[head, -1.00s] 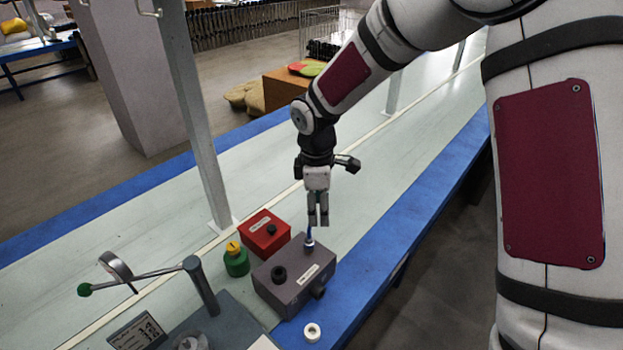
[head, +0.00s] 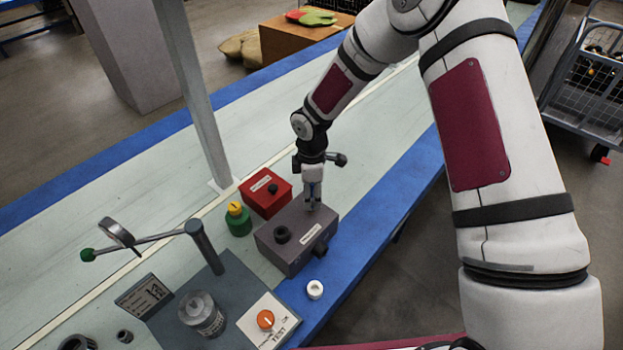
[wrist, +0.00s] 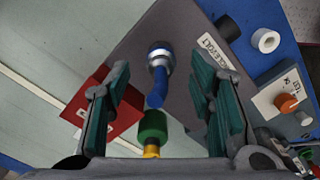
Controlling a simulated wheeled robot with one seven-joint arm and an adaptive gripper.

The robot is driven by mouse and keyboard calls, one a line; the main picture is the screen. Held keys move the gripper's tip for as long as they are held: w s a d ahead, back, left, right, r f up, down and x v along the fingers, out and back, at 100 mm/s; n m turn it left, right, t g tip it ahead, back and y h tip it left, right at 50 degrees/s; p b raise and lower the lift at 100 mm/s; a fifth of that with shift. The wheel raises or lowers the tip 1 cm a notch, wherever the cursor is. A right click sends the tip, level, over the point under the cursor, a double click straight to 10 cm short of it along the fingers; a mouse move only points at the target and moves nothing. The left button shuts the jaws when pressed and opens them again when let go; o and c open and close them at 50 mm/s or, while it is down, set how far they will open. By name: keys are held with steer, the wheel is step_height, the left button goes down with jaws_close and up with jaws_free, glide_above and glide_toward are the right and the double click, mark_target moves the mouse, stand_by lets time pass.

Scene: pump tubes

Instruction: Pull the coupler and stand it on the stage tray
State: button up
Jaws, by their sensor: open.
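The coupler, a blue tube end with a silver collar, stands in the top of the grey box (head: 285,252). It shows clearly in the wrist view (wrist: 159,75). In the head view the fingers mostly hide it. My gripper (head: 313,197) points down over the box's far right corner. In the wrist view the fingers of my gripper (wrist: 163,105) are open, one on each side of the coupler, with gaps to both.
A red box (head: 262,203) and a green bottle with yellow cap (head: 238,222) stand left of the grey box. A post with a green-tipped lever (head: 205,250) rises nearby. A white ring (head: 315,290) lies on the blue edge.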

mark_target(312, 200)
steer(key=shift+f, duration=1.9)
jaws_close()
steer(key=c, duration=0.8)
jaws_free()
jaws_close()
steer(key=shift+r, duration=0.8)
steer(key=shift+r+p, duration=0.6)
steer(key=shift+r, duration=1.2)
